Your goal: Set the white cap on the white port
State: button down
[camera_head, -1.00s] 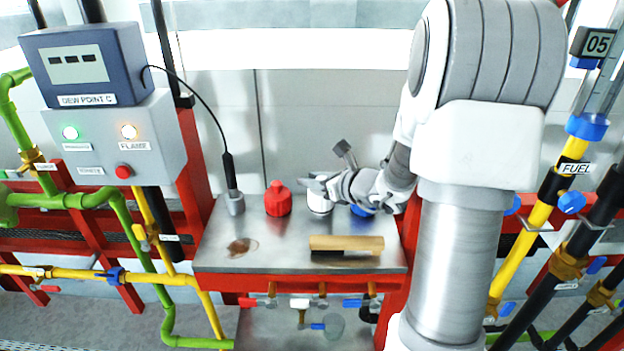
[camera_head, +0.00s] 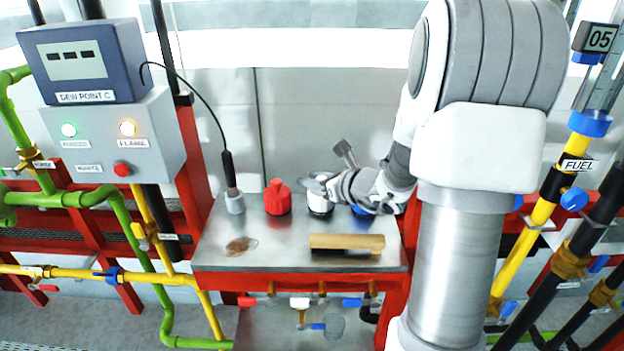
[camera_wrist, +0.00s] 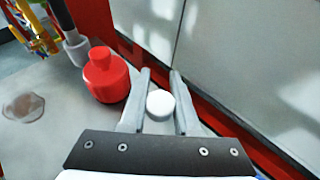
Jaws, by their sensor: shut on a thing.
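The white cap (camera_head: 320,203) is on the metal bench, right of the red cap (camera_head: 278,197). My gripper (camera_head: 319,183) is shut on the white cap. In the wrist view the white cap (camera_wrist: 160,104) sits between the two fingers (camera_wrist: 160,88). I cannot tell whether its bottom touches the bench. A blue cap (camera_head: 361,209) is partly hidden behind my gripper. Small red, white and blue fittings line the pipe below the bench front; the white one (camera_head: 299,302) may be the white port, but it is too small to be sure.
A wooden-handled brush (camera_head: 346,243) lies at the bench's front right. A brown stain (camera_head: 240,246) marks the left. A cabled probe stands in a grey holder (camera_head: 235,202) left of the red cap. A wall panel is close behind.

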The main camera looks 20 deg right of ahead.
jog(key=shift+f+b, duration=0.4)
jog(key=shift+f, duration=0.05)
jog(key=c, duration=0.9)
grip_release()
jog(key=p+v, duration=0.3)
jog(key=v, duration=0.8)
jog(key=shift+p, duration=0.35)
jog(key=shift+r, duration=0.1)
